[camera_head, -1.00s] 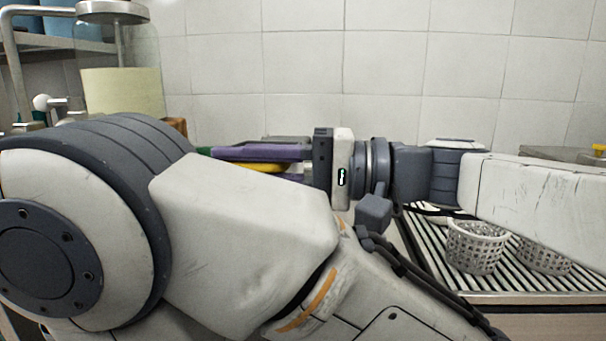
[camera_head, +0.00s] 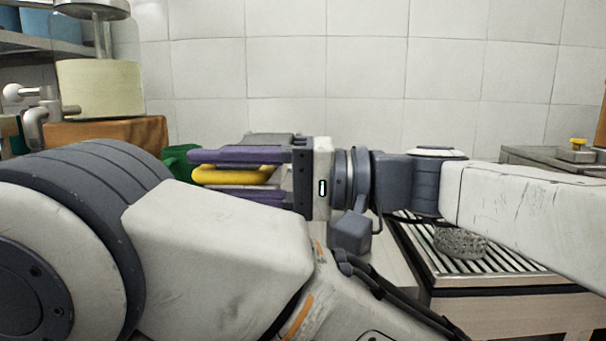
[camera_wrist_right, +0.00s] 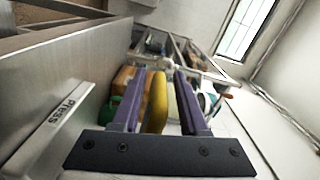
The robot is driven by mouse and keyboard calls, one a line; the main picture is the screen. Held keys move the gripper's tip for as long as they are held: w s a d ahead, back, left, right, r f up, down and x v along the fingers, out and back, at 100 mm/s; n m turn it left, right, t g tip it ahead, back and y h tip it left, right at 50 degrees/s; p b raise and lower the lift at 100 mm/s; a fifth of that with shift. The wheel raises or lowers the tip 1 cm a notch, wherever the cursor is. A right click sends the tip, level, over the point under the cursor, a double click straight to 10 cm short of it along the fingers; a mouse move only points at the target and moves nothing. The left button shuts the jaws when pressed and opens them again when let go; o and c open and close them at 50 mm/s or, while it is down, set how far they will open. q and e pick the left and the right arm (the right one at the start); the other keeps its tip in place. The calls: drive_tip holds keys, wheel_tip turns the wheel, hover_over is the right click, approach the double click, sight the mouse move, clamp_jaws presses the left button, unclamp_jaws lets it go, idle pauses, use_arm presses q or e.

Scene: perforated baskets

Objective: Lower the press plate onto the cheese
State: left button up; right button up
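A pale yellow block of cheese (camera_head: 100,90) stands at the far left, inside a clear cylinder. A round metal disc (camera_head: 92,6) with a vertical rod is above it; the disc, apparently the press plate, is apart from the cheese and cut by the top edge. My right gripper (camera_head: 190,170) points left, well to the right of the cheese, its purple fingers apart. A yellow curved thing shows between them, also in the right wrist view (camera_wrist_right: 157,103), where a gap beside it suggests it is not gripped. My left gripper is out of view.
A silver, tap-like fitting (camera_head: 38,112) is left of the cheese, with a brown wooden block (camera_head: 105,132) below. A green container (camera_head: 178,160) is behind my right fingers. A perforated basket (camera_head: 460,243) stands on a slatted rack at right. A labelled panel (camera_wrist_right: 25,95) flanks the right wrist.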

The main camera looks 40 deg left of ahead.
sight(265, 177)
drive_tip(key=shift+w, duration=0.1)
drive_tip(key=p+v, duration=0.2)
drive_tip(key=v, duration=0.7)
drive_tip(key=shift+w+d, duration=0.45)
drive_tip(key=shift+d, duration=0.1)
